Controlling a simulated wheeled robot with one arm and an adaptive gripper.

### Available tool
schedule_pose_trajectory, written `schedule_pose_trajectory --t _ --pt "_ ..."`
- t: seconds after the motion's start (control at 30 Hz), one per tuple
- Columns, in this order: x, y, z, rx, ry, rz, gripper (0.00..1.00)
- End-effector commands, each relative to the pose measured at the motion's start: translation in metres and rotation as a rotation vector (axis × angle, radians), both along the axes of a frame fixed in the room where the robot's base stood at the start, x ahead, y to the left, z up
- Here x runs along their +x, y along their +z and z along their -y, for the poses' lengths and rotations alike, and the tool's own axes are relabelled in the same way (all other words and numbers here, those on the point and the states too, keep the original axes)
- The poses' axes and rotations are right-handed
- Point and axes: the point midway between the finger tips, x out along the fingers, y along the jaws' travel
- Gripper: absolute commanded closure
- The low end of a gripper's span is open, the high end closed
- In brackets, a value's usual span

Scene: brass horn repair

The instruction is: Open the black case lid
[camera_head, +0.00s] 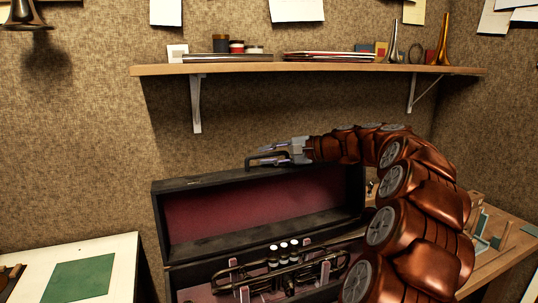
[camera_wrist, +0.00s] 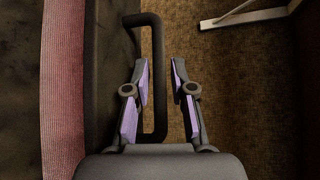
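The black case (camera_head: 185,269) has its lid (camera_head: 265,202) raised and standing up on its rear side, with the red lining facing forward. A dark handle (camera_head: 254,161) sits on the lid's upper edge; it also shows in the wrist view (camera_wrist: 160,100). My gripper (camera_head: 272,153) is at the handle, reaching in from the right. In the wrist view, my gripper (camera_wrist: 160,68) has its two fingers apart, one on each side of the handle's long bar, with a visible gap on the right side. A brass horn (camera_head: 290,272) with white-topped valves lies in the case.
A wooden shelf (camera_head: 300,69) with jars, papers and horn parts is on the wall above the lid, held by metal brackets (camera_head: 196,103). A white table with a green mat (camera_head: 80,281) is at left. A wooden bench (camera_head: 505,247) is at right.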

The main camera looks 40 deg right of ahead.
Motion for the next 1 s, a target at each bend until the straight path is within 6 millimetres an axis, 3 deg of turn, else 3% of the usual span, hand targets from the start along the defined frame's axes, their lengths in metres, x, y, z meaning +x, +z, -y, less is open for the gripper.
schedule_pose_trajectory --t 0.23,0.47,1.0 --pt "0.0005 -0.0003 -0.0005 0.0 0.0 -0.001 0.77" --pt "0.0003 -0.0004 -0.0004 0.0 0.001 -0.001 1.0" --pt "0.0 -0.0006 -0.0007 -0.001 0.001 0.0 1.0"
